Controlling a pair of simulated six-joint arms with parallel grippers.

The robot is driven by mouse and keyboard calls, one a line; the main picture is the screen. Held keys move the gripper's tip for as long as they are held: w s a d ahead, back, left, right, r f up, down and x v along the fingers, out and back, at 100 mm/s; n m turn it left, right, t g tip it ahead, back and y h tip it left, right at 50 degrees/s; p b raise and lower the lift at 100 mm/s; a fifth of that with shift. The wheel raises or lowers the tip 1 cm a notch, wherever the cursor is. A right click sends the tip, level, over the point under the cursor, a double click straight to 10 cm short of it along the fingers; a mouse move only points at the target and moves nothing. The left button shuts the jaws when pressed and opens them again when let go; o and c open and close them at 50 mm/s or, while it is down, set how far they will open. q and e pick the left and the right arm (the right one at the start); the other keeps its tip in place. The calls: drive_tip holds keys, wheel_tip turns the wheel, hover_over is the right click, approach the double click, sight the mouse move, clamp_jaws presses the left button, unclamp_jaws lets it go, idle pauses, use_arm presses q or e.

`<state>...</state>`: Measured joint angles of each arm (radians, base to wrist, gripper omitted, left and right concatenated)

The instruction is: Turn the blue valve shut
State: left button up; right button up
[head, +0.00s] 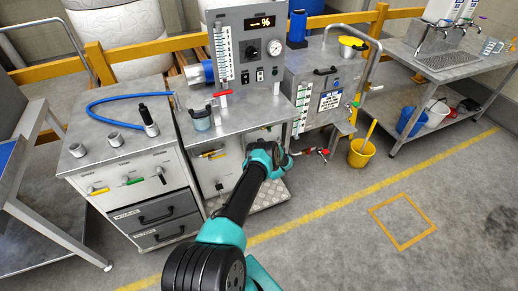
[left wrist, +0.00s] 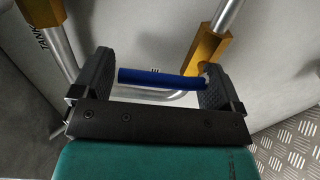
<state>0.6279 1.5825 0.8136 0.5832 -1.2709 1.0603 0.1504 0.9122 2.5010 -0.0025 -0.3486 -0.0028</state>
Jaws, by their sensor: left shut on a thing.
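The blue valve handle (left wrist: 160,78) is a short blue bar lying nearly level between my jaws in the left wrist view. My left gripper (left wrist: 158,64) is shut on it, with one black finger near each end. A grey pipe and a brass-coloured fitting (left wrist: 206,48) are just beyond the right finger. In the head view a teal and black arm (head: 240,195) of mine reaches up to the front of the middle steel bench (head: 240,115). Its fingertips and the blue handle are hidden there behind the wrist. My right gripper is not in view.
A checkered metal plate (left wrist: 285,150) is at lower right in the left wrist view. A drawer cabinet (head: 140,190) stands left of the bench. The front floor is clear.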

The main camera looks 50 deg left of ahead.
use_arm(q)
drive_tip(key=o, duration=1)
drive_tip(key=shift+c, duration=0.2)
drive_tip(key=shift+d, duration=0.1)
drive_tip(key=v, duration=1.7)
drive_tip(key=shift+d, duration=0.1)
